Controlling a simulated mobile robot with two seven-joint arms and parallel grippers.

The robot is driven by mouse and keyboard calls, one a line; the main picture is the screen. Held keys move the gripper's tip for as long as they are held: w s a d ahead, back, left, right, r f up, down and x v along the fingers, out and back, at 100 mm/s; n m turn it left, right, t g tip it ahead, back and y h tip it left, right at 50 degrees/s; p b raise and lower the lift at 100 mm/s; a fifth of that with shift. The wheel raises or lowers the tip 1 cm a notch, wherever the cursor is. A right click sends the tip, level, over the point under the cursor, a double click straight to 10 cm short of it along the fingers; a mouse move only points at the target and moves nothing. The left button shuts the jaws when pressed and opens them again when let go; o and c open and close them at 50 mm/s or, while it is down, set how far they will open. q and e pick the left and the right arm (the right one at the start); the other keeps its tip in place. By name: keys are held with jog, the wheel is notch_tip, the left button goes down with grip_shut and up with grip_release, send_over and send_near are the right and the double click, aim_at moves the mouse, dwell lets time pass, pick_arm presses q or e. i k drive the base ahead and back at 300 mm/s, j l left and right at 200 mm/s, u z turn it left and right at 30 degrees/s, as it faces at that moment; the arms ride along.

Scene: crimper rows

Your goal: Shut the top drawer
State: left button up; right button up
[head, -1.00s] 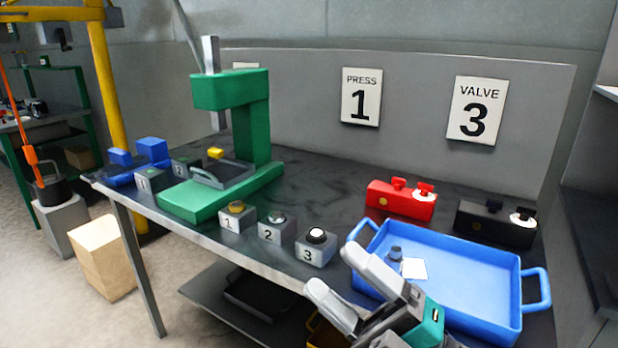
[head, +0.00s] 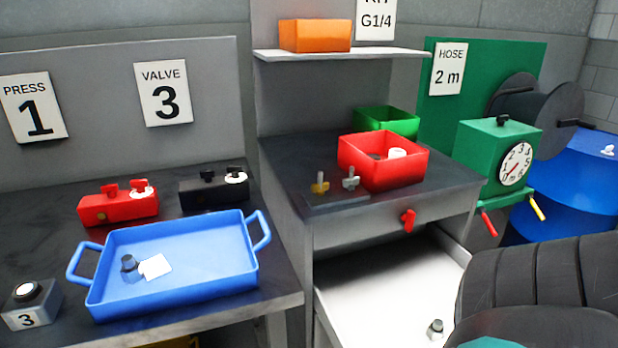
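A grey cabinet (head: 285,190) stands in the middle of the head view. A narrow grey front panel with a red handle (head: 408,220) lies right under its top and looks flush. Below that panel, a drawer (head: 385,278) stands pulled out towards me, its pale inside open to view. A small metal fitting (head: 435,329) lies in it near the right side. The drawer's near front is out of the picture or hidden. A dark ribbed part, probably of my arm, covers the lower right. Neither gripper's fingers show.
A red bin (head: 383,172), a green bin (head: 388,122) and two small valves stand on the cabinet top. Left of it, a bench holds a blue tray (head: 175,300), a red box (head: 118,207) and a black box (head: 213,190). A green gauge unit (head: 487,150) stands right.

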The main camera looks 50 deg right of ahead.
aim_at(385, 291)
jog(key=k+z, duration=0.1)
jog(key=z, duration=0.3)
jog(key=k+j+z, duration=0.1)
jog(key=z, duration=0.35)
jog(key=k+z, duration=0.2)
jog(key=z, duration=1.4)
jog(key=i+u, duration=0.2)
jog(key=k+l, duration=0.05)
jog(key=k, duration=0.05)
